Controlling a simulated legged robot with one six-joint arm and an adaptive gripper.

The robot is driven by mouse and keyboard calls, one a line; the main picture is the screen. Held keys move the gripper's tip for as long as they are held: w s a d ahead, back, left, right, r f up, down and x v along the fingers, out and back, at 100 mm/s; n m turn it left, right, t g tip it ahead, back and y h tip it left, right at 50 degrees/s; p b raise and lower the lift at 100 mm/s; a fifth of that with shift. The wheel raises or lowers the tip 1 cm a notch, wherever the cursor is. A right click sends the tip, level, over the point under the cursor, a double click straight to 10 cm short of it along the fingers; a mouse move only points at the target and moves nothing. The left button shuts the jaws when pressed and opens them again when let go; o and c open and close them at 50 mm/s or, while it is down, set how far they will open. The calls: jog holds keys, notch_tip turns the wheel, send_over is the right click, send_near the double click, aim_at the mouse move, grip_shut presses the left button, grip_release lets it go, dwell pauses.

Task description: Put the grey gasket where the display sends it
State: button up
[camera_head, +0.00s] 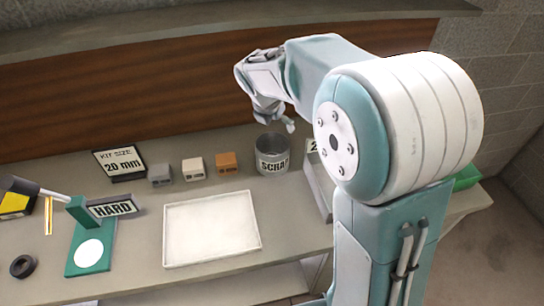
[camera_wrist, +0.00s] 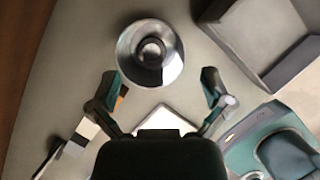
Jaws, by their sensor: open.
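My gripper (camera_head: 270,118) is open and empty, above and close to the grey metal can (camera_head: 272,160) labelled SCRAP. In the wrist view the two fingers (camera_wrist: 158,88) stand apart, with the can (camera_wrist: 127,52) beyond them. A dark grey ring (camera_wrist: 152,52) shows inside the can; it looks like a gasket, apart from the fingers. Another dark ring (camera_head: 23,266) lies flat on the bench at the far left. The small display (camera_head: 112,208) reads HARD, behind a green tester with a white disc (camera_head: 89,253). A black sign (camera_head: 119,163) reads KIT SIZE 20 mm.
Grey (camera_head: 161,175), cream (camera_head: 193,168) and orange (camera_head: 226,163) blocks stand in a row left of the can. An empty white tray (camera_head: 210,230) lies in front. A grey bin (camera_head: 318,182) stands right of the can, partly hidden by my arm. A brown panel rises behind.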

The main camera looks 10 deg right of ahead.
jog(key=v, duration=1)
jog(key=shift+a+r, duration=0.2)
jog(key=s+d+f+m+t+y, duration=0.1)
jog(key=s+d+m, duration=0.1)
jog(key=s+m, duration=1)
jog(key=s+d+f+m+t+y, duration=0.1)
jog(key=s+m+y, duration=0.1)
jog(key=s+m, duration=1)
jog(key=shift+s+d+f+m+t, duration=0.3)
jog(key=shift+d+f+m, duration=0.1)
jog(key=shift+m, duration=0.8)
